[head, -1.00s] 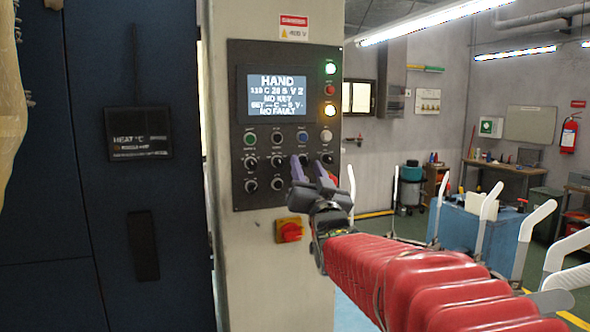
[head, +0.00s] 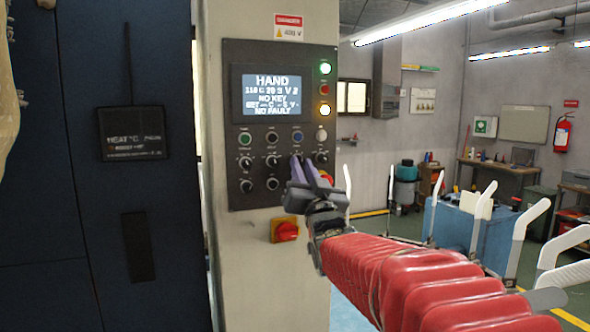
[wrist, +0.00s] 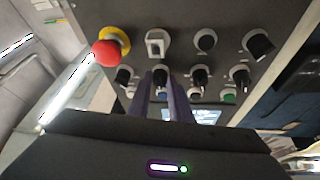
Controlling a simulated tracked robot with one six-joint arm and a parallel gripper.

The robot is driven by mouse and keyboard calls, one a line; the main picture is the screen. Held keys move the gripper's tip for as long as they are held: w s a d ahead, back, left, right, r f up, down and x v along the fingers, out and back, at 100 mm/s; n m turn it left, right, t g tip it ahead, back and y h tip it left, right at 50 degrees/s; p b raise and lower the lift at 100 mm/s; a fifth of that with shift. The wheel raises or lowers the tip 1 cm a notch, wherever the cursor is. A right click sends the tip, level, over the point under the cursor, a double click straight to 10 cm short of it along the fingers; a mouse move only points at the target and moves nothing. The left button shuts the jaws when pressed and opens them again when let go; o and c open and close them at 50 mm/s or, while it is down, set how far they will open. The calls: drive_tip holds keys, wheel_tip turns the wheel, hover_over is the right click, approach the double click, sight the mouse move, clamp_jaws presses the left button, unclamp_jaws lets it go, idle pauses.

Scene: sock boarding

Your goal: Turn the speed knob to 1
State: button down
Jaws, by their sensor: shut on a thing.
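A black control panel (head: 232,120) with rows of buttons and knobs stands upright in the head view. My gripper (head: 303,162) reaches it from the right. Its two purple-grey fingers are shut on a black knob, third from the left in the upper knob row, which I take to be the speed knob (wrist: 160,78). In the wrist view, where the panel is upside down, the knob sits between the fingertips (wrist: 165,82). Its label and pointer are not readable. The display (head: 272,95) reads HAND, with "V 2" at the end of its second line, NO KEY and NO FAULT.
Other black knobs stand close on both sides, such as one to the right (head: 320,157). A red emergency stop (wrist: 105,53) and a key switch (wrist: 157,43) are near the fingers. A red rotary switch (head: 287,231) is below the panel.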

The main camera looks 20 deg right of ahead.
drive_tip(key=shift+n, duration=0.4)
drive_tip(key=shift+d+n+y, duration=0.15)
drive_tip(key=shift+n+y, duration=1)
drive_tip(key=shift+n, duration=0.85)
drive_tip(key=shift+d+n+y, duration=0.15)
drive_tip(key=shift+n+y, duration=1.05)
drive_tip(key=shift+n, duration=0.8)
drive_tip(key=shift+d+n+y, duration=0.15)
drive_tip(key=shift+n+y, duration=1)
drive_tip(key=shift+n, duration=0.85)
drive_tip(key=c, duration=1.6)
unclamp_jaws()
